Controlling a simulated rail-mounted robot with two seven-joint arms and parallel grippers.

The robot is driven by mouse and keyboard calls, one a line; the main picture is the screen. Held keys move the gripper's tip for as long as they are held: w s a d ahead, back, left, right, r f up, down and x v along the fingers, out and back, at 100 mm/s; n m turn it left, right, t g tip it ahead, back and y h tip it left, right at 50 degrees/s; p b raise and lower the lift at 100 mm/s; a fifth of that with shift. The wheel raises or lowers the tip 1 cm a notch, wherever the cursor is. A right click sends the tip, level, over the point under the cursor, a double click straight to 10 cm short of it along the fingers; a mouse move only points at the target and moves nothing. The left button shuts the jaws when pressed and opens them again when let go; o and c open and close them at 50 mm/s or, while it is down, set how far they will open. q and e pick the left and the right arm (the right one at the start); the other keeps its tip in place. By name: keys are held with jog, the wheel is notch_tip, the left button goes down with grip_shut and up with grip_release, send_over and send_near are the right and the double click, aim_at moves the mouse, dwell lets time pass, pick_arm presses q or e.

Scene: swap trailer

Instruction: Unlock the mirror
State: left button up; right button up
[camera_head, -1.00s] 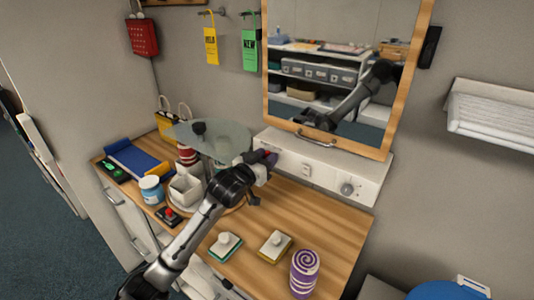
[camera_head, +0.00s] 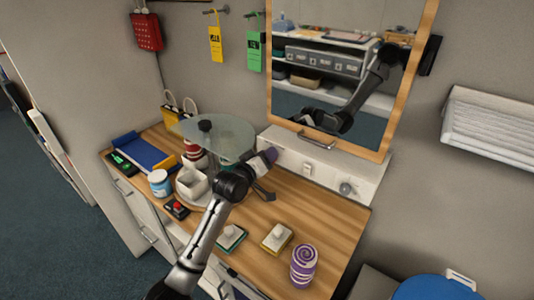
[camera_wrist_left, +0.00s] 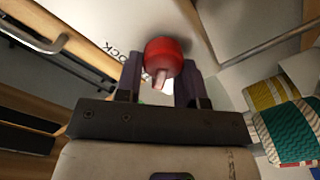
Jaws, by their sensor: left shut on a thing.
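The mirror (camera_head: 325,45) has a wooden frame (camera_head: 405,75) and stands above a white panel (camera_head: 327,180). A metal handle (camera_head: 318,142) is at its lower edge. My left gripper (camera_head: 268,155) is at the left end of the panel. In the left wrist view, its dark purple fingers (camera_wrist_left: 160,80) are shut on a red knob (camera_wrist_left: 163,58) on a pale surface. Part of a printed label ending in "OCK" shows beside the knob. In the head view the gripper hides the knob. My right gripper is not in view.
A round glass top (camera_head: 218,138) stands close left of my left gripper. The counter's right part is mostly clear.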

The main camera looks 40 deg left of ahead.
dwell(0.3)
pick_arm(q)
jog(key=o, duration=0.9)
jog(key=shift+s+d+b, duration=0.2)
jog(key=shift+s+b, duration=0.6)
jog(key=shift+s, duration=2.65)
jog(key=shift+s+d+b, duration=0.2)
jog(key=shift+s+b, duration=0.55)
jog(key=shift+s, duration=2.7)
